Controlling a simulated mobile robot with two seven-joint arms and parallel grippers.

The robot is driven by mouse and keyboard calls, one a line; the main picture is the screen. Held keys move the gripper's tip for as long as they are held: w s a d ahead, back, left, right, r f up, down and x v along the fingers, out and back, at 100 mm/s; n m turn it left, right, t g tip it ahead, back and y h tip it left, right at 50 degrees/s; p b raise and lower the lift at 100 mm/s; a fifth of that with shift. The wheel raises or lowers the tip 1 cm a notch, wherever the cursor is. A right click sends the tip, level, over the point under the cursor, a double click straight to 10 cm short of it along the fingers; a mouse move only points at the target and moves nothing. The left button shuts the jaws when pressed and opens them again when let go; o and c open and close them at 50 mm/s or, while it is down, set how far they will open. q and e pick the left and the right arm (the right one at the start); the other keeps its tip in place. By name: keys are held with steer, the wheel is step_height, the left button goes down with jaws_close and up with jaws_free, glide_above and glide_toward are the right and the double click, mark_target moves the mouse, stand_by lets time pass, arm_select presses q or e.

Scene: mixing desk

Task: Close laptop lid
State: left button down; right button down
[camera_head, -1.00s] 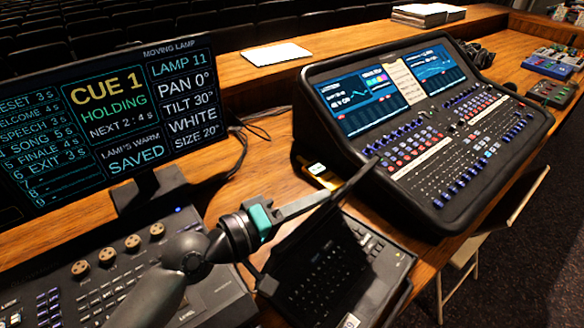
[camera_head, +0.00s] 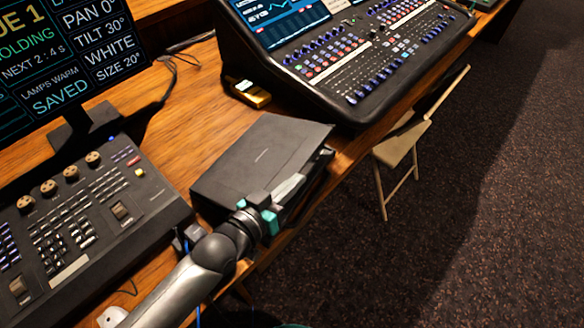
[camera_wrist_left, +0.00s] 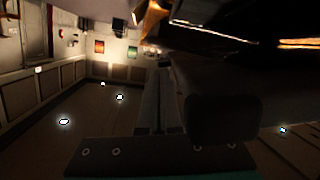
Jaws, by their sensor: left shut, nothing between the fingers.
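The laptop (camera_head: 258,160) lies on the wooden desk in the head view, its dark lid folded down over the base. A narrow gap seems to show along its right front side, so I cannot tell whether the lid is fully flat. My left gripper (camera_head: 298,182) is at the laptop's front edge, shut and empty, with its fingers along the edge just below the lid. Whether they touch the lid is unclear. The left wrist view shows the shut fingers (camera_wrist_left: 158,100) and dark surfaces beside them. My right gripper is not in view.
A mixing console (camera_head: 350,60) stands behind and right of the laptop. A lighting control desk (camera_head: 75,215) and a cue monitor (camera_head: 70,60) are to the left. A small yellow device (camera_head: 248,92) lies behind the laptop. A folding chair (camera_head: 400,150) stands on the floor at right.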

arm_select(q)
steer(key=shift+m+y, duration=0.3)
steer(key=shift+m, duration=0.5)
steer(key=f, duration=0.1)
steer(key=f+b, duration=0.1)
steer(key=f, duration=0.1)
steer(key=d+f, duration=0.1)
steer(key=f, duration=0.1)
steer(key=shift+s+f+b, duration=0.25)
steer(key=shift+s+b, duration=0.1)
steer(key=shift+b, duration=0.05)
steer(key=shift+s+d+f+b, duration=0.1)
steer(key=shift+f+b, duration=0.2)
steer(key=shift+f, duration=0.7)
step_height(320, 180, up, 5)
steer(key=p, duration=0.4)
steer(key=shift+f, duration=0.15)
steer(key=p+v, duration=0.1)
steer(key=v, duration=0.8)
steer(key=shift+s+f, duration=0.2)
steer(key=shift+s, duration=0.3)
